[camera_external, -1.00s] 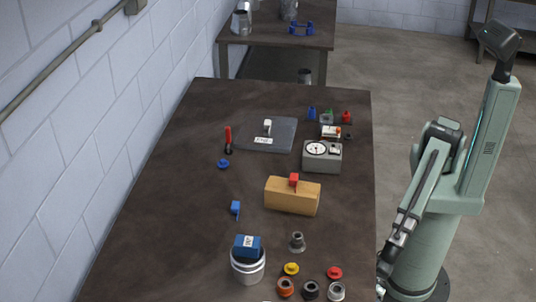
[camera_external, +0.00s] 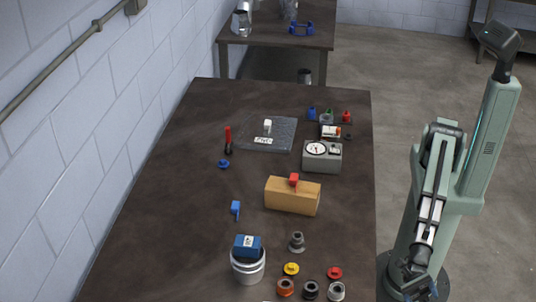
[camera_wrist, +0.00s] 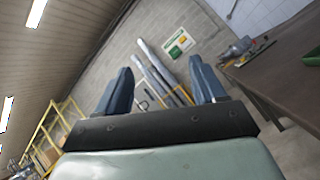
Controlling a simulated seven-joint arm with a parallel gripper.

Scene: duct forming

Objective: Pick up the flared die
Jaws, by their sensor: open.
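A grey piece with a wide flared foot and narrower top (camera_external: 297,242) stands upright on the brown table, in front of the wooden block; it looks like the flared die. Several round ring-like pieces stand near the front edge, including an orange one (camera_external: 285,287), a black one (camera_external: 311,290) and a grey one (camera_external: 336,291). My gripper (camera_external: 421,288) hangs low beyond the table's right edge, apart from all these pieces. In the wrist view its two blue fingers (camera_wrist: 162,88) are spread wide with nothing between them. No die shows in the wrist view.
A wooden block with a red top piece (camera_external: 292,197) stands behind the grey piece. A white bucket with a blue box (camera_external: 248,268) is at its left. Yellow (camera_external: 291,268) and red (camera_external: 334,272) knobbed discs lie in front. The table's left middle is mostly clear.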

